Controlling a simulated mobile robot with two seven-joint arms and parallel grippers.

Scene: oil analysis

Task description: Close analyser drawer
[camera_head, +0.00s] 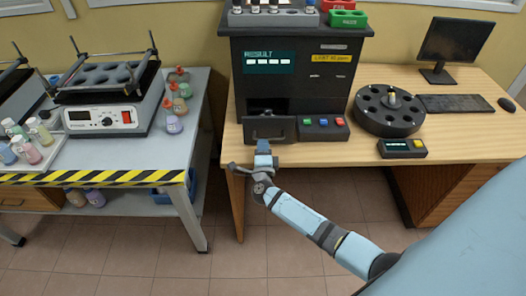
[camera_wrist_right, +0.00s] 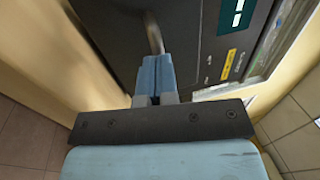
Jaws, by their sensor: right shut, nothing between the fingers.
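The black analyser (camera_head: 298,75) stands on the wooden desk, with a lit "RESULT" screen on its front. Its drawer front (camera_head: 268,129) is low on the left side, below a dark recess; it appears to stand out from the body, but how far I cannot tell. My right gripper (camera_head: 263,147) is just in front of the drawer front, shut and empty. In the right wrist view its blue fingertips (camera_wrist_right: 154,75) are together, close to a curved grey handle (camera_wrist_right: 154,35); contact is unclear. My left gripper is not in view.
Coloured buttons (camera_head: 323,124) sit right of the drawer. A side bench with a heater block (camera_head: 108,100) and bottles is at left.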

